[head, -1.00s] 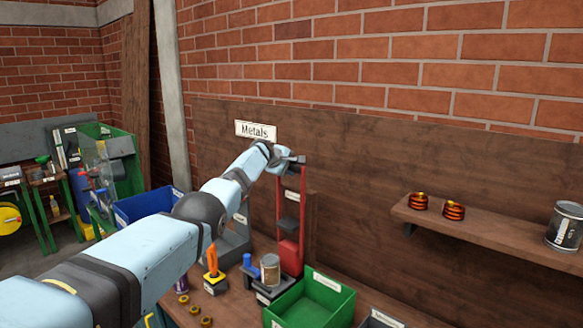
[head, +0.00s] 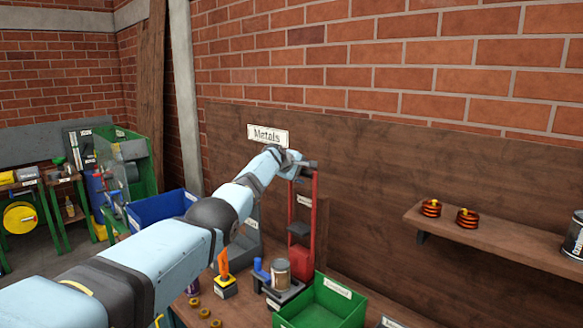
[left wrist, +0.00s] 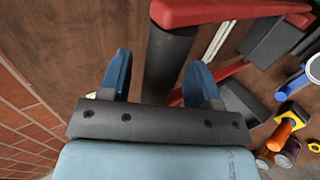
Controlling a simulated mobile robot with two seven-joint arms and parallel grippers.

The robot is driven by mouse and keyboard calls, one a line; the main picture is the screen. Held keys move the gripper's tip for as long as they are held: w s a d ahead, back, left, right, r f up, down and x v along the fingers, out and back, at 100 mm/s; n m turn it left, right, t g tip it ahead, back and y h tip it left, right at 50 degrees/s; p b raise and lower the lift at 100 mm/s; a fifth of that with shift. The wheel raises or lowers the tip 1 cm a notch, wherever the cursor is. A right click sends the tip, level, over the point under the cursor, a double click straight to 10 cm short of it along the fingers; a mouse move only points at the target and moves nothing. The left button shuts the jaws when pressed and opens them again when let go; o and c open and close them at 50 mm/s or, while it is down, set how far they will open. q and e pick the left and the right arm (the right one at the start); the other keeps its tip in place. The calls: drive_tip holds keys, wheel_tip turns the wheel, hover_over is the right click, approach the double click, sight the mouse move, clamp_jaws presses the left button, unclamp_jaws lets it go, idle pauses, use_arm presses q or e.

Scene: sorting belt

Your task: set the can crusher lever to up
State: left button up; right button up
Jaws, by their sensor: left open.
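The can crusher (head: 314,222) is a tall red frame standing against the brown back board at the bench's rear. In the left wrist view its red lever arm (left wrist: 215,11) crosses the top and carries a thick dark grey grip (left wrist: 168,62). My left gripper (head: 296,160) is at the top of the crusher. In the left wrist view its two blue fingers (left wrist: 160,80) are open, one on each side of the grip, with gaps showing. I cannot tell how deep the grip sits between them. My right gripper is not in view.
A green bin (head: 325,306), a can (head: 281,271) on a dark stand and an orange-handled tool (head: 224,265) stand on the bench below. A blue bin (head: 160,210) is behind my left arm. A shelf (head: 490,235) with copper coils juts out at right.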

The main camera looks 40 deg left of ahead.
use_arm(q)
drive_tip(key=shift+s+a+r, duration=0.1)
drive_tip(key=shift+s+r, duration=0.2)
drive_tip(key=shift+s, duration=0.15)
drive_tip(key=d+b+v, duration=0.1)
drive_tip(key=b+v, duration=0.1)
drive_tip(key=v, duration=1)
drive_tip(key=shift+a+r, duration=0.15)
drive_tip(key=shift+a, duration=0.15)
